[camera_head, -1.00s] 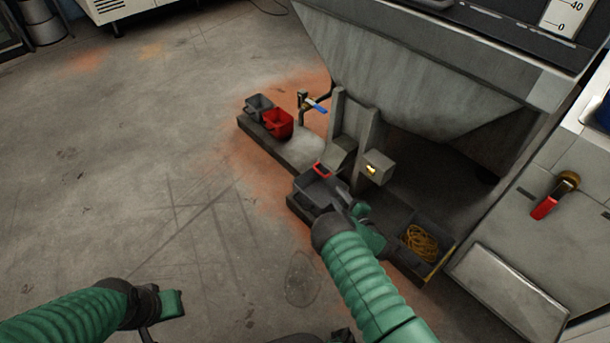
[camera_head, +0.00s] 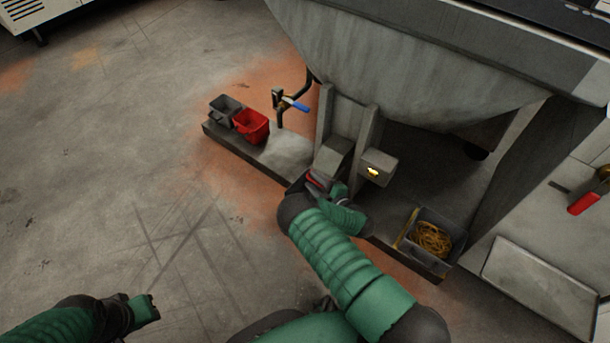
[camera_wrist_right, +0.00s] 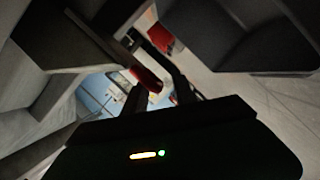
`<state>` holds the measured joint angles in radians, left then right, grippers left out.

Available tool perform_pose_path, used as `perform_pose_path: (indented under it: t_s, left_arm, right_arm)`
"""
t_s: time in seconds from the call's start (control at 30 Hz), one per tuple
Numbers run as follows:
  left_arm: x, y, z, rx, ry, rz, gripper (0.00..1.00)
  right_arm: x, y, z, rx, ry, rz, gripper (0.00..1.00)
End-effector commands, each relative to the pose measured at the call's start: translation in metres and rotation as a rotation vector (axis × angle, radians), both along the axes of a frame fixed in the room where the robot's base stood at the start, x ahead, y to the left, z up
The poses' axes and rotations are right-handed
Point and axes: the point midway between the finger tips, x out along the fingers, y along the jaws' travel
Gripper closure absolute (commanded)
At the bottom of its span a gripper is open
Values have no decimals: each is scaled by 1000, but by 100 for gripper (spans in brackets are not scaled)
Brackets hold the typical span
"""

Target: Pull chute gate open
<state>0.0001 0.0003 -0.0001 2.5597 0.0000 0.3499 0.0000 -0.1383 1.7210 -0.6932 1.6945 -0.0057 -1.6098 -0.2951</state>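The chute's grey spout (camera_head: 334,157) stands between two upright posts under the hopper (camera_head: 400,70). A red handle (camera_head: 318,179), apparently the gate's, shows at the spout's lower end. My right gripper (camera_head: 328,186) is at this handle, partly hidden by its own wrist. In the right wrist view, the red handle (camera_wrist_right: 147,78) appears between the spread dark fingers (camera_wrist_right: 158,88), with a gap beside it; contact cannot be told. My left gripper (camera_head: 148,308) is low at the left, over the floor, away from the chute; its finger opening is unclear.
A grey bin (camera_head: 225,109) and a red bin (camera_head: 251,125) stand on the low plinth, near a blue-handled valve (camera_head: 296,104). A box with a yellow light (camera_head: 378,168) is right of the spout. A tray of tan coils (camera_head: 414,218) lies farther right. The left floor is clear.

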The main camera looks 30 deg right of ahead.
Motion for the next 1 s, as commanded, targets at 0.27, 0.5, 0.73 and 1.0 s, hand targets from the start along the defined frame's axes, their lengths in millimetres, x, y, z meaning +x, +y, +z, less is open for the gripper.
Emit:
perform_pose_path:
  t_s: [0.27, 0.5, 0.73, 1.0]
  left_arm:
    - [0, 0, 0, 0, 0, 0, 75]
    - [0, 0, 0, 0, 0, 0, 75]
    - [0, 0, 0, 0, 0, 0, 75]
    - [0, 0, 0, 0, 0, 0, 75]
  right_arm:
    - [-1, -1, 0, 0, 1, -1, 70]
    - [0, 0, -1, 1, 2, 0, 100]
    - [0, 1, -2, 1, 4, 1, 100]
    - [0, 1, -3, 2, 5, 3, 100]
